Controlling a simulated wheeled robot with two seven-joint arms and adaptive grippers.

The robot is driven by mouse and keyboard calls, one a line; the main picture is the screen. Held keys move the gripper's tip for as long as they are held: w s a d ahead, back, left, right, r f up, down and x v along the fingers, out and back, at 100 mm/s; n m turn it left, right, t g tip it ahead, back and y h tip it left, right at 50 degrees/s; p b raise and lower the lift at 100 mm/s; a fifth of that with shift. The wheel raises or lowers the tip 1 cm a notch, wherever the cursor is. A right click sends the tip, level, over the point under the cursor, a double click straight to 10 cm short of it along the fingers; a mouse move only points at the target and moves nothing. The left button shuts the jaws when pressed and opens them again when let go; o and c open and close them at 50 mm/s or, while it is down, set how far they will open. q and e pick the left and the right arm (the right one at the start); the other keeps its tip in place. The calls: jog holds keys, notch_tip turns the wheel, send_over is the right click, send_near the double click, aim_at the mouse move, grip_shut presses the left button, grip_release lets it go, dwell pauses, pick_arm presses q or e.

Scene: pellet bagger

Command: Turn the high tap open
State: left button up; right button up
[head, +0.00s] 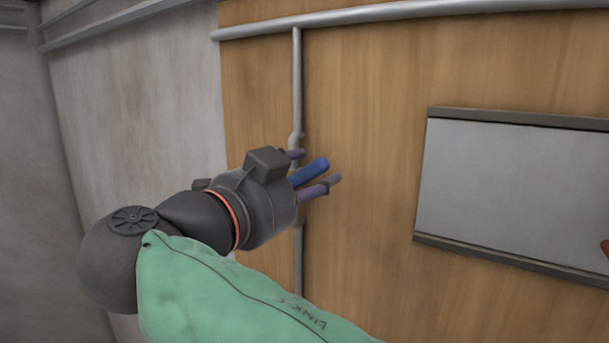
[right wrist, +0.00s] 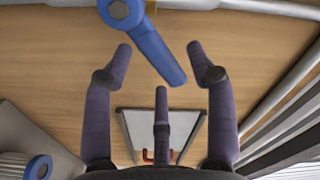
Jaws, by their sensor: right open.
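The high tap's blue lever (head: 310,172) is on the thin vertical pipe (head: 297,80) on the wooden wall; it slants away from the pipe. In the right wrist view the lever (right wrist: 158,52) runs from its pivot nut at the top down between my purple fingers. My right gripper (head: 318,167) is open around the lever, which seems to have a gap on both sides. It also shows in the right wrist view (right wrist: 159,62). In the head view my gripper's body hides the tap's body. My left gripper is not in view.
A grey panel (head: 520,190) with dark rails is on the wall at the right, with a red part (head: 605,248) at the picture's edge. A horizontal pipe (head: 400,12) runs along the top. A blue round part (right wrist: 38,168) shows at the lower left of the wrist view.

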jog(key=shift+c, duration=0.3)
grip_shut()
jog(key=shift+w+a+r+n, duration=0.2)
jog(key=shift+r+n, duration=0.1)
jog(key=shift+n, duration=0.45)
jog(key=shift+w+a+r+n, duration=0.1)
jog(key=shift+a+r+n, duration=0.15)
jog(key=shift+n, duration=0.5)
jog(key=shift+w+a+r+n, duration=0.25)
jog(key=shift+a+r+n, duration=0.1)
jog(key=shift+n, duration=0.65)
jog(key=shift+w+a+r+n, duration=0.25)
jog(key=shift+a+r+n, duration=0.1)
jog(key=shift+n, duration=0.65)
